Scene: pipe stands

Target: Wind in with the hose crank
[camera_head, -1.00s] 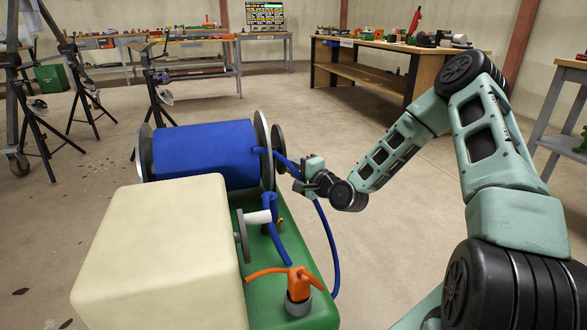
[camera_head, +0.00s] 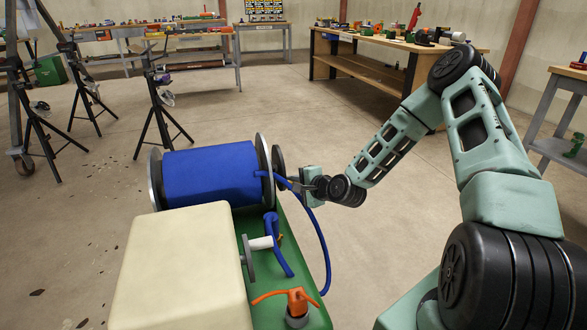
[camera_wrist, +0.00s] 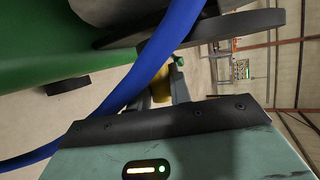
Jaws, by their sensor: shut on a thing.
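The hose reel (camera_head: 210,174) is a blue-wound drum between grey round flanges, on a green base. A dark crank wheel (camera_head: 279,165) stands at its right end; its edge also shows large in the wrist view (camera_wrist: 245,22). My gripper (camera_head: 297,185) is at the lower right of this wheel. In the wrist view my gripper (camera_wrist: 163,82) is shut on a yellowish crank handle (camera_wrist: 160,90), partly hidden by the blue hose (camera_wrist: 150,75). The blue hose (camera_head: 322,245) leaves the drum, passes by my gripper and hangs down in a loop on the right.
A cream box (camera_head: 175,270) sits on the green base (camera_head: 318,318) in front of the reel. An orange-handled valve (camera_head: 297,303) stands at the near right. Black tripod stands (camera_head: 160,115) are at the left; workbenches (camera_head: 365,70) stand behind. Floor between is clear.

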